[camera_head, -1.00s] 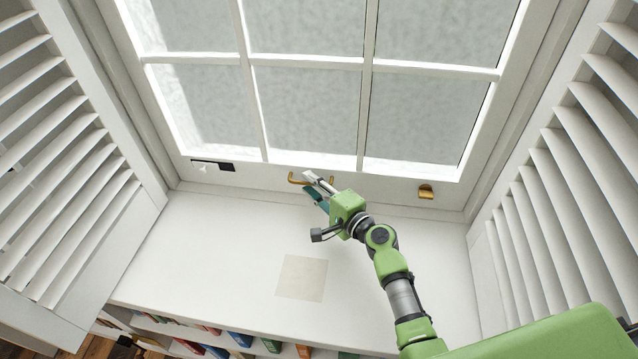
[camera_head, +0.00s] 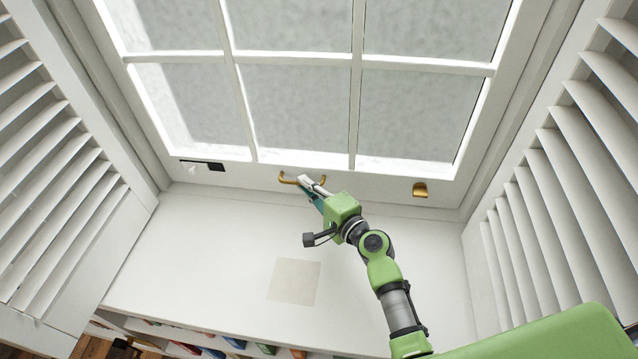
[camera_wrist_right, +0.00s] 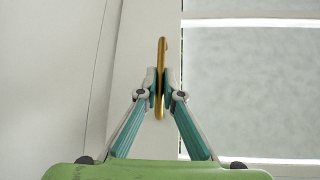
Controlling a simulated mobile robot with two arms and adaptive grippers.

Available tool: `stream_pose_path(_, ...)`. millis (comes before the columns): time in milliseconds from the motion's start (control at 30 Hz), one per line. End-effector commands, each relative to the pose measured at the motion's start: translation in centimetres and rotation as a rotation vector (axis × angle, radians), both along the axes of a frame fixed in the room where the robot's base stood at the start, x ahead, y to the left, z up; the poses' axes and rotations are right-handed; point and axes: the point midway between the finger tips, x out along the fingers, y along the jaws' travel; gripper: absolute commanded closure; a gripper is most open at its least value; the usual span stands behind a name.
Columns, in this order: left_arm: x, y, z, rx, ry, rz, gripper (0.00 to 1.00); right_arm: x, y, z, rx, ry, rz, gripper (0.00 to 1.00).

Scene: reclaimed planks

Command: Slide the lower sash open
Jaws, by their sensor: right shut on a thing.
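The lower sash (camera_head: 385,172) is a white window frame with several frosted panes, and its bottom rail sits close to the white sill. A brass handle (camera_head: 286,181) is fixed at the middle of the bottom rail; in the right wrist view the handle (camera_wrist_right: 161,62) stands between the fingertips. My right gripper (camera_head: 308,186) is shut on the brass handle, with its fingers on both sides of the bar, as the right wrist view (camera_wrist_right: 160,92) shows. A second brass fitting (camera_head: 420,189) is on the rail to the right. My left gripper is not in view.
White louvred shutters stand at the left (camera_head: 60,180) and right (camera_head: 560,200). The sill (camera_head: 200,240) is mostly bare, with a beige square (camera_head: 295,281) on it. Books (camera_head: 265,349) fill a shelf below. A black piece (camera_head: 203,165) is on the rail at left.

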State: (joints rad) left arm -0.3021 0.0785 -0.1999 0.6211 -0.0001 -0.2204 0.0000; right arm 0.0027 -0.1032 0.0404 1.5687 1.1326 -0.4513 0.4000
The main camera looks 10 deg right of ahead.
Motion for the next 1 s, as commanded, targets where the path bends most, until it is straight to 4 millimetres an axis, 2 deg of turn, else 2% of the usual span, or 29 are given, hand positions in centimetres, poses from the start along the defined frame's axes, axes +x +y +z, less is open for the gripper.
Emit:
stream_pose_path(167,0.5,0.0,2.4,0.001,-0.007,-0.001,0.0,-0.3,0.3,2.3,0.002,0.007,0.01,1.0)
stream_pose_path(500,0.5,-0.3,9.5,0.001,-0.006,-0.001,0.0,-0.1,0.5,10.9,0.005,0.0,0.012,1.0)
stream_pose_path(700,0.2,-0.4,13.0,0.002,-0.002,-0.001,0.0,-0.1,0.5,15.0,0.008,0.001,0.014,1.0)
stream_pose_path(833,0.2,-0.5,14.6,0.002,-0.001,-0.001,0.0,-0.1,0.6,16.9,0.016,0.002,0.015,1.0)
stream_pose_path(1000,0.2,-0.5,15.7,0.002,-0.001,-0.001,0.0,-0.1,0.7,18.2,0.021,0.003,0.015,1.0)
